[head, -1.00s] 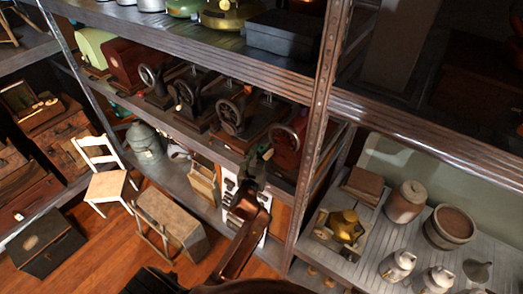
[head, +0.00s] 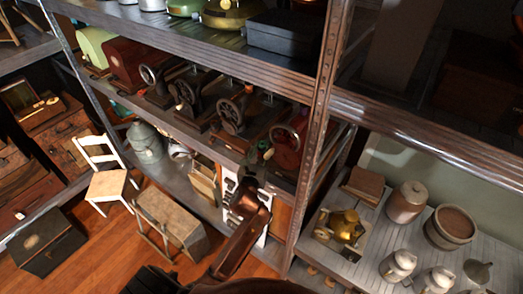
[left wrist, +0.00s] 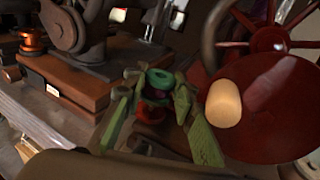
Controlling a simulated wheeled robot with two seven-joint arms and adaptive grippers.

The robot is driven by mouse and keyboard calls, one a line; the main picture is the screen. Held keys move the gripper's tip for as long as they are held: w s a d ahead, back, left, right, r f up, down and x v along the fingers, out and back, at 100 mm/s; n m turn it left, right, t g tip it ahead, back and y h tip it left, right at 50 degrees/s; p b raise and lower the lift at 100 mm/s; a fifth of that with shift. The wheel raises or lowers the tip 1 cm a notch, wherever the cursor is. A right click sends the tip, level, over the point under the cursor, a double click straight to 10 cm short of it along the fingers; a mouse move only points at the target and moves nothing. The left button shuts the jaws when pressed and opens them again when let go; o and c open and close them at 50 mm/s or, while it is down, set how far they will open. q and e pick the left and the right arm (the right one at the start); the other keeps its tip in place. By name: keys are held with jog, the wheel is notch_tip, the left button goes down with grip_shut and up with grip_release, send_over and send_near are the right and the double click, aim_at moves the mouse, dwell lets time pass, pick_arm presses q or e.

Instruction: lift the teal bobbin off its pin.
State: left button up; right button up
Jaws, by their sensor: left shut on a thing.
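The teal bobbin (left wrist: 160,77) shows in the left wrist view as a green ring with a dark centre. It stands between the green fingers of my left gripper (left wrist: 157,92), which are shut on it. A dark purple band and a red piece (left wrist: 150,112) show just below it. The pin is hidden, so I cannot tell whether the bobbin is still around it. In the head view my left gripper (head: 257,160) is small and dark at the middle shelf's front edge, beside the red sewing machine (head: 287,152). My right gripper is not in view.
The red machine's large wheel (left wrist: 275,100) with a pale wooden handle (left wrist: 224,104) is close on the right in the wrist view. A black machine on a wooden base (left wrist: 75,95) stands left. The upper shelf (head: 190,45) overhangs; a metal post (head: 318,130) stands right of the gripper.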

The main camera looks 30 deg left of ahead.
pick_arm(q)
jog(key=b+v, duration=0.2)
jog(key=v, duration=1.5)
jog(key=shift+s+f+b, duration=0.3)
jog(key=shift+s+f, duration=0.15)
jog(key=shift+f, duration=0.1)
jog(key=shift+d, duration=0.1)
notch_tip(320, 180, up, 3)
jog(key=p, duration=0.3)
jog(key=shift+p, duration=0.35)
jog(key=shift+f, duration=0.15)
